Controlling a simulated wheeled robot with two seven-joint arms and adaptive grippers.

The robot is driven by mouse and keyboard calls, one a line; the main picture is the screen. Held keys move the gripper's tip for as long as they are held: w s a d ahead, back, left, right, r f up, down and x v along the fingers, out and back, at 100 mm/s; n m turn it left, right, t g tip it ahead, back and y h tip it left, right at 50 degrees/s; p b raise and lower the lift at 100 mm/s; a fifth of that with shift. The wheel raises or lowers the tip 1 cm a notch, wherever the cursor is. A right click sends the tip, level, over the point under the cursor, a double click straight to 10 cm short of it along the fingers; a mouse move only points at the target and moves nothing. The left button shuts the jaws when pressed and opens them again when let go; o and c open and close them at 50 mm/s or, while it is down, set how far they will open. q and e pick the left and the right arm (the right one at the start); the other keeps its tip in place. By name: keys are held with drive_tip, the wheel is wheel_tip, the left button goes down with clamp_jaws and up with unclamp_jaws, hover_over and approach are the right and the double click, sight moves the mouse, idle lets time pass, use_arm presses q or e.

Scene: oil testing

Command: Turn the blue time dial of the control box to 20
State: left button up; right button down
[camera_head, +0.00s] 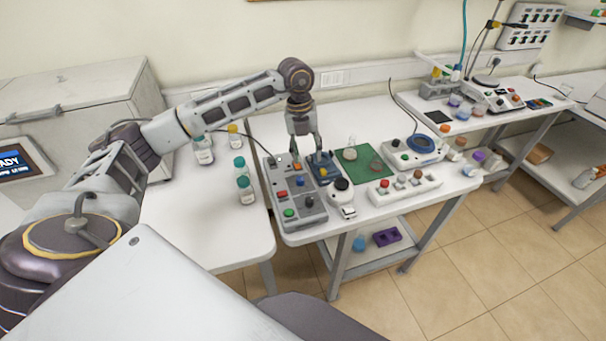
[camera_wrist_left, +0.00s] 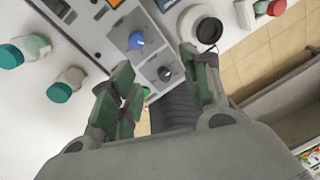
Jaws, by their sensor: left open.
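The grey control box (camera_head: 284,212) stands on the white table, with coloured buttons and dials on its top. Its blue dial (camera_head: 299,181) sits on the right part of the panel. My left gripper (camera_head: 307,152) points down above the far end of the box, apart from the blue dial. In the wrist view its fingers (camera_wrist_left: 158,62) are spread and empty. The dial's setting is too small to read. My right gripper is out of view.
Teal-capped bottles (camera_head: 245,190) stand left of the box. A dark blue device (camera_head: 323,168) and a white container with a black top (camera_head: 341,190) stand close on its right. A green mat (camera_head: 372,170) lies farther right.

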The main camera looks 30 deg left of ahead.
sight(300, 178)
use_arm(q)
drive_tip(key=a, duration=0.1)
drive_tip(key=a+r+y, duration=0.1)
drive_tip(key=a, duration=0.1)
drive_tip(key=shift+a+n, duration=0.15)
drive_tip(key=shift+n, duration=0.15)
drive_tip(key=shift+w+f, duration=0.1)
drive_tip(key=shift+f, duration=0.05)
drive_tip(key=shift+w+d+f+p, duration=0.15)
drive_tip(key=shift+f+p, duration=0.55)
drive_tip(key=shift+f, duration=2.7)
drive_tip(key=shift+s+d+f+p, duration=0.1)
drive_tip(key=shift+f+p, duration=0.6)
drive_tip(key=shift+f, duration=2.7)
drive_tip(key=shift+c, duration=0.5)
drive_tip(key=shift+w, duration=0.1)
clamp_jaws()
